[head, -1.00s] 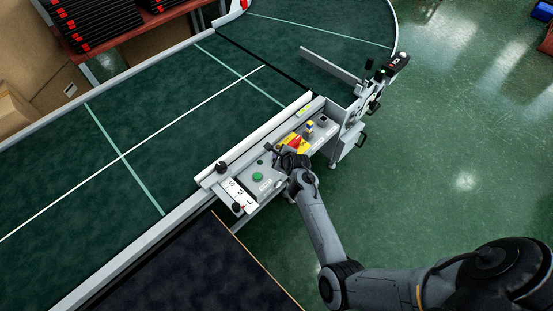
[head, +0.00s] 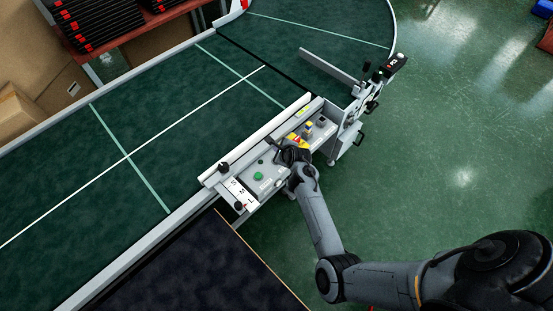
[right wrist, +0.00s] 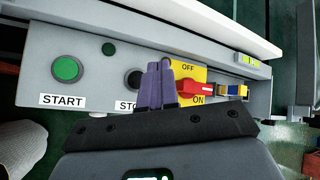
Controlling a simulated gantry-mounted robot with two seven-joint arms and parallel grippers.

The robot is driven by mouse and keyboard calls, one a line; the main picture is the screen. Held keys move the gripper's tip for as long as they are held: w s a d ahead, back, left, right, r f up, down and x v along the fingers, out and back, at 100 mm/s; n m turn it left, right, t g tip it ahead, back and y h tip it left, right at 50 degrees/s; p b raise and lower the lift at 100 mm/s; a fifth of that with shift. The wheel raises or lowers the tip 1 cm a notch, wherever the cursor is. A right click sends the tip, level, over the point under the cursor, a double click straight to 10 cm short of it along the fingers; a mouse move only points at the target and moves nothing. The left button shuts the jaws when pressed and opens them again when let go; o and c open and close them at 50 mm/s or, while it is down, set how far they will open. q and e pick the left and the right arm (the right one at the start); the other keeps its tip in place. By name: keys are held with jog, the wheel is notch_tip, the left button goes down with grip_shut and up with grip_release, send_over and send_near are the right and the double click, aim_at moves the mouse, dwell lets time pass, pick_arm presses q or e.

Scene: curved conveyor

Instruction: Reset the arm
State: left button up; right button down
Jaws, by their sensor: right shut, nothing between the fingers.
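My right gripper (head: 279,148) is over the control panel (head: 266,185) at the conveyor's near side. In the right wrist view its two purple fingers (right wrist: 158,68) are together and hold nothing. They stand in front of the panel, between the dark stop button (right wrist: 134,80) and the red switch (right wrist: 193,87) on its yellow OFF/ON plate. They partly hide the stop label; I cannot tell whether they touch the panel. The green start button (right wrist: 66,68) is clear to the left and also shows in the head view (head: 258,176). My left gripper is not in view.
The green conveyor belt (head: 60,165) is empty where it shows. A rail with black handles (head: 370,88) stands right of the panel. A dark tabletop (head: 200,270) lies at the front. Stacked black trays (head: 100,20) are at the back left. Open floor (head: 450,150) lies right.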

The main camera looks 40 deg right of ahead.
jog(key=shift+w+a+r, duration=0.1)
jog(key=shift+w+a, duration=0.05)
jog(key=shift+a, duration=0.2)
jog(key=shift+s+d, duration=0.1)
jog(key=shift+s, duration=0.1)
jog(key=s+a+r+n+g+y, duration=0.15)
jog(key=s+a+r+n, duration=0.3)
jog(key=s+n, duration=0.55)
jog(key=s+a+r+n+g, duration=0.25)
jog(key=s+a+n, duration=0.35)
jog(key=s+n, duration=0.5)
jog(key=s+a+r+n+g+y, duration=0.1)
jog(key=s+a+r+n, duration=0.35)
jog(key=s+n, duration=0.55)
notch_tip(320, 180, up, 23)
jog(key=p, duration=2.2)
jog(key=shift+s+a+n+p, duration=0.2)
jog(key=shift+n+p, duration=0.1)
jog(key=shift+p, duration=0.1)
